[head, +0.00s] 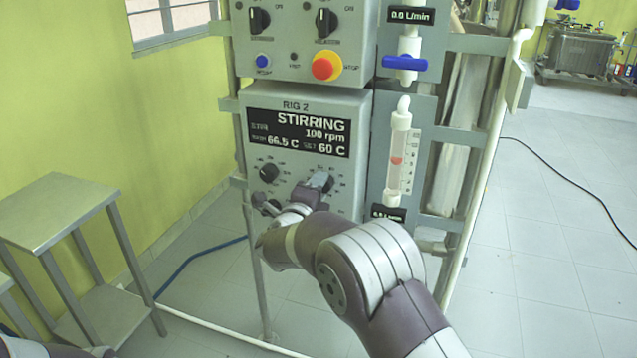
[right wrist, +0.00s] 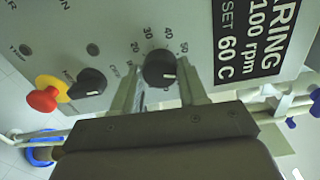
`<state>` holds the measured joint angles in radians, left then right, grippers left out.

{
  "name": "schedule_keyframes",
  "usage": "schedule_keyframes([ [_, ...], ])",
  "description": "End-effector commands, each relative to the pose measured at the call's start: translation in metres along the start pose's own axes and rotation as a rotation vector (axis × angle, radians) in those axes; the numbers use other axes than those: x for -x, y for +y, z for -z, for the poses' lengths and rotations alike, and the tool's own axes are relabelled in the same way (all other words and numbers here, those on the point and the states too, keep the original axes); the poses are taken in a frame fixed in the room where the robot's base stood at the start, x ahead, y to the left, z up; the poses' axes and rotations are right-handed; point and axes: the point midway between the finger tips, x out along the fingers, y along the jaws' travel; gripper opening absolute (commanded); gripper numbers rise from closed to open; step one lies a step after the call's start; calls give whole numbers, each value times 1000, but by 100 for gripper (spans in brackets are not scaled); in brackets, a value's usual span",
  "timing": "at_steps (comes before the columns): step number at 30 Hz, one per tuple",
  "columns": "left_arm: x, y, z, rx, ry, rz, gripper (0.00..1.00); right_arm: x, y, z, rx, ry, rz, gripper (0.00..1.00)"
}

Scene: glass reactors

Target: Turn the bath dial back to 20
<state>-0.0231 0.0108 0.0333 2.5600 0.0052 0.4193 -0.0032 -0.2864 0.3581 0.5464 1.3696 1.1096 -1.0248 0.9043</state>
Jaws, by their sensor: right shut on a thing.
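The RIG 2 control box (head: 300,165) stands ahead, and its display (head: 298,132) reads STIRRING, 100 rpm, 66.5 C, SET 60 C. The bath dial (right wrist: 159,66) is a round black knob with a printed scale showing 20, 30, 40 and 50 around it in the right wrist view. My right gripper (head: 316,187) is at this knob on the lower right of the box, shut on it with one finger on each side. Its hand partly covers the knob in the head view. My left gripper is out of view.
Another black dial (head: 269,173) is to the left on the same box. Above are a red emergency knob (head: 326,66) with a yellow collar and black switches. A flow tube (head: 399,160) with a blue-handled valve (head: 405,63) stands close on the right. A steel side table (head: 50,212) is at left.

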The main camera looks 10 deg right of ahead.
Motion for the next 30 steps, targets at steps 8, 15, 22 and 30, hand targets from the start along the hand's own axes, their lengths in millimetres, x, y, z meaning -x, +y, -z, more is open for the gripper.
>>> schedule_keyframes([
  [8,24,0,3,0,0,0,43,0,-2,-1,261,10,-3,12],
  [15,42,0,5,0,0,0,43,0,-1,-1,488,21,-5,12],
  [22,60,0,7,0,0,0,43,0,-1,-1,707,31,-6,12],
  [30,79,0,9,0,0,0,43,0,1,0,963,42,-6,12],
])
